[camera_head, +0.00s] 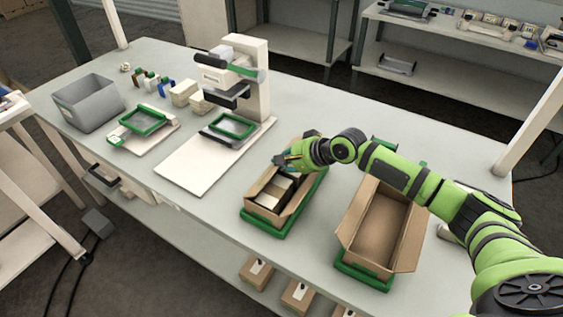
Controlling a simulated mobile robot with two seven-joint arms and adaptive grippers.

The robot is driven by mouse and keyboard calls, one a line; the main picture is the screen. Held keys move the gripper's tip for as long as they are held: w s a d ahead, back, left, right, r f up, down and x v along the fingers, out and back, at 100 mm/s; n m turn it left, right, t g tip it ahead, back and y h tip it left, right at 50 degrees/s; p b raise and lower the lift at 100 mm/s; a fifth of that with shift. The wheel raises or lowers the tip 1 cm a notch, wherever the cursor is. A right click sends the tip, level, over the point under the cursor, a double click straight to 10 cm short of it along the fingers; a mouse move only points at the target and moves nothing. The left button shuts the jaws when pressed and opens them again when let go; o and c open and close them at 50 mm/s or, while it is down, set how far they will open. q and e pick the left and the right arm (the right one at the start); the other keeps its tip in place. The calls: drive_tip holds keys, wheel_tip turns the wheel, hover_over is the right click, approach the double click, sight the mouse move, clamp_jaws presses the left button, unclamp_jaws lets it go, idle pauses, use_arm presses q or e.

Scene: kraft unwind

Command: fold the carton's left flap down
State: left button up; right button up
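A brown carton (249,211) stands in a green tray (262,227) near the front middle of the table, open at the top, with pale and dark items (268,194) inside. Its flaps are small in view, and I cannot clearly tell how its left flap lies. My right arm reaches in from the right, and its gripper (282,161) is at the carton's far end, at about rim height or just above. Whether it touches the carton, and whether its fingers are open or shut, I cannot tell. The arm hides part of the far end. My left gripper is not in view.
A second open carton (376,232), seemingly empty, stands in a green tray (361,279) to the right, partly under my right arm. A cream press (252,75) with a white base plate (195,166) stands left of the filled carton. A grey bin (88,103) is far left.

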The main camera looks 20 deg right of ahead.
idle(0.3)
drive_tip(key=shift+s+d+r, duration=0.1)
drive_tip(key=shift+d+r, duration=0.05)
drive_tip(key=v, duration=1.1)
drive_tip(key=shift+s+d+r, duration=0.1)
drive_tip(key=shift+s+r, duration=0.05)
drive_tip(key=shift+s, duration=0.1)
